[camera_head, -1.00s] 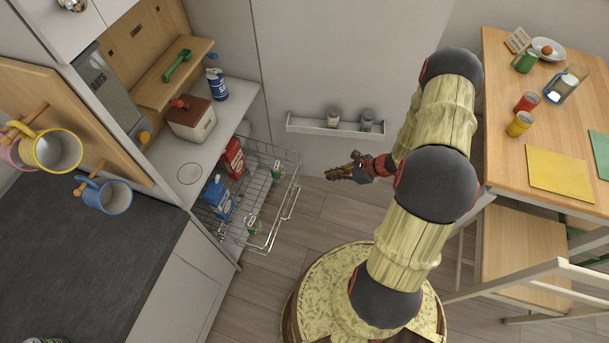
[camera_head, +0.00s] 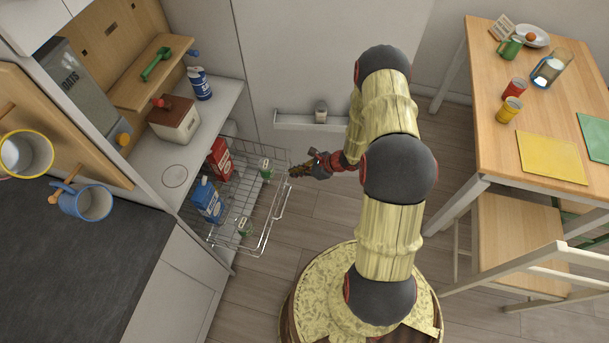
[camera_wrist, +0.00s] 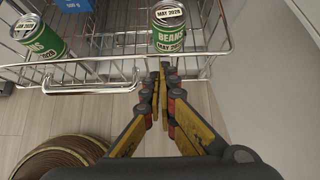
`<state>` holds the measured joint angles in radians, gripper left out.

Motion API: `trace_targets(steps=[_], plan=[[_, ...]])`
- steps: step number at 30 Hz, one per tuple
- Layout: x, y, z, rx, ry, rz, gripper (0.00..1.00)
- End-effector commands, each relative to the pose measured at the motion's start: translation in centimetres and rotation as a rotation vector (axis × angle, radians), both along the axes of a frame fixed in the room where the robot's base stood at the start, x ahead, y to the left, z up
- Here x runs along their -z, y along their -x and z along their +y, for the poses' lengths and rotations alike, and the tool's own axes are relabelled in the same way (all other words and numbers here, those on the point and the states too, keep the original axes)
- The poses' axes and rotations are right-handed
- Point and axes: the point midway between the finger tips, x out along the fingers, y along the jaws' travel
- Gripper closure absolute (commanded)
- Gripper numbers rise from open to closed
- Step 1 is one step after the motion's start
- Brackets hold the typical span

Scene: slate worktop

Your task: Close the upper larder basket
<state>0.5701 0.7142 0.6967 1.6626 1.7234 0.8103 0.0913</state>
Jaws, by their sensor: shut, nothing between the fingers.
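The upper larder basket (camera_head: 256,239) is a chrome wire basket pulled out from the cabinet on the left. It holds a red carton (camera_head: 221,160), a blue carton (camera_head: 207,201) and two green bean cans, one at the back (camera_head: 266,169) and one at the front (camera_head: 244,227). My gripper (camera_head: 293,171) is shut and empty beside the basket's outer right end. In the wrist view, my gripper's fingertips (camera_wrist: 163,66) point at the basket's front rail (camera_wrist: 196,54), near the right-hand bean can (camera_wrist: 168,28). I cannot tell whether they touch the wire.
A white wall ledge (camera_head: 345,124) carries a small jar beyond my arm. A wooden table (camera_head: 481,80) and a chair (camera_head: 520,225) stand to the right. The dark worktop (camera_head: 70,260) lies left of the basket. Floor is free in front of the basket.

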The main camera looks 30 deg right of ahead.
Motion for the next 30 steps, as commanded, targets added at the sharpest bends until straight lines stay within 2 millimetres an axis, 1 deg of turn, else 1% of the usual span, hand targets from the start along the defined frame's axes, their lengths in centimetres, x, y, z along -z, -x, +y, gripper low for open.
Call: trace_targets(steps=[3,15,20,26,30], plan=[[0.0,-0.4,0.4,0.000,0.000,0.000,1.00],[0.0,-0.5,0.5,0.000,0.000,0.000,1.00],[0.0,-0.9,0.9,-0.001,0.000,-0.001,1.00],[0.1,-2.5,2.6,-0.004,0.000,-0.001,1.00],[0.1,-4.2,4.4,-0.006,0.000,-0.002,1.00]])
